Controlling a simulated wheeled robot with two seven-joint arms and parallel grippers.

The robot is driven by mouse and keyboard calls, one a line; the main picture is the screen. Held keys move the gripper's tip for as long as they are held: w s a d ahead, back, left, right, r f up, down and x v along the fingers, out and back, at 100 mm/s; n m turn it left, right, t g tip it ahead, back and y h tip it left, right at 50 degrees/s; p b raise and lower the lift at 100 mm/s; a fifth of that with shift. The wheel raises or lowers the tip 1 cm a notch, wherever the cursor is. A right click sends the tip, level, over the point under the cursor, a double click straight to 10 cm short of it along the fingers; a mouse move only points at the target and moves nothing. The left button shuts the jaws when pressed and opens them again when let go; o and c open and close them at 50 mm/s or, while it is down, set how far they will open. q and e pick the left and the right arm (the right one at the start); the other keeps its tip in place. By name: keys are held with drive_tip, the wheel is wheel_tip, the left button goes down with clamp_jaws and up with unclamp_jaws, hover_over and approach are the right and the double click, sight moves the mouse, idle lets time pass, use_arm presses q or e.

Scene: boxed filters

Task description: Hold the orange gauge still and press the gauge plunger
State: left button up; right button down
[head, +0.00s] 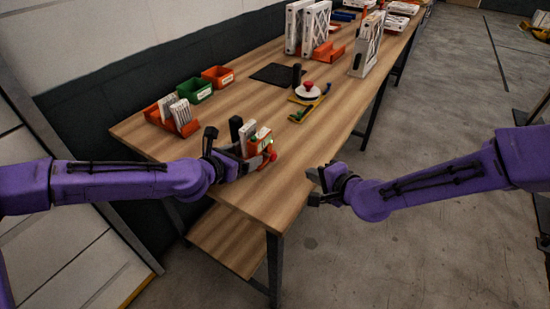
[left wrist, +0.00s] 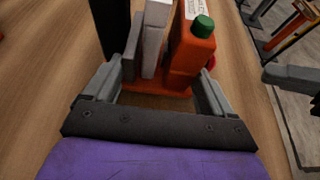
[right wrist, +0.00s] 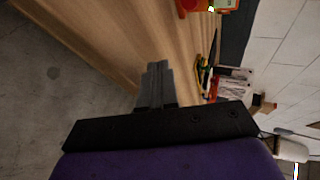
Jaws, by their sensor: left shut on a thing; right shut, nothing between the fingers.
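The orange gauge (head: 254,149) stands near the table's front edge, with a white panel in its slot. In the left wrist view the gauge (left wrist: 190,58) has a green cap (left wrist: 203,26) on top, and a red knob, perhaps the plunger, shows partly behind its right side. My left gripper (left wrist: 158,92) is shut on the gauge, a finger on each side. My right gripper (head: 315,187) is shut and empty, right of the gauge and apart from it, by the table edge. Its fingertips (right wrist: 155,68) are together in the right wrist view.
A black post (head: 236,129) stands beside the gauge. Orange and green bins (head: 194,90) stand at the table's left. A round white piece with a red knob (head: 308,89), a dark mat (head: 276,74) and upright white filters (head: 367,48) are further back. Wood right of the gauge is clear.

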sight(275, 158)
drive_tip(key=w+a, duration=0.1)
drive_tip(key=a, duration=0.1)
drive_tip(key=w+a, duration=0.1)
drive_tip(key=a, duration=0.1)
drive_tip(key=w+a, duration=0.1)
drive_tip(key=a, duration=0.1)
drive_tip(key=shift+w+a, duration=0.35)
drive_tip(key=shift+a, duration=0.05)
idle(1.7)
drive_tip(key=shift+w+a, duration=0.2)
drive_tip(key=shift+a, duration=0.2)
drive_tip(key=shift+w+a, duration=0.45)
drive_tip(key=shift+a, duration=0.3)
idle(0.8)
drive_tip(key=shift+w+a, duration=0.1)
drive_tip(key=shift+a, duration=0.4)
idle(0.6)
drive_tip(key=shift+d, duration=0.1)
drive_tip(key=shift+s+d, duration=0.4)
drive_tip(key=shift+d, duration=0.35)
drive_tip(key=shift+s+d, duration=0.4)
drive_tip(key=shift+d, duration=0.35)
drive_tip(key=shift+s+d, duration=0.4)
drive_tip(key=shift+d, duration=0.35)
drive_tip(key=shift+s+d, duration=0.4)
drive_tip(key=shift+d, duration=0.3)
drive_tip(key=shift+s+d, duration=0.4)
drive_tip(key=shift+d, duration=0.35)
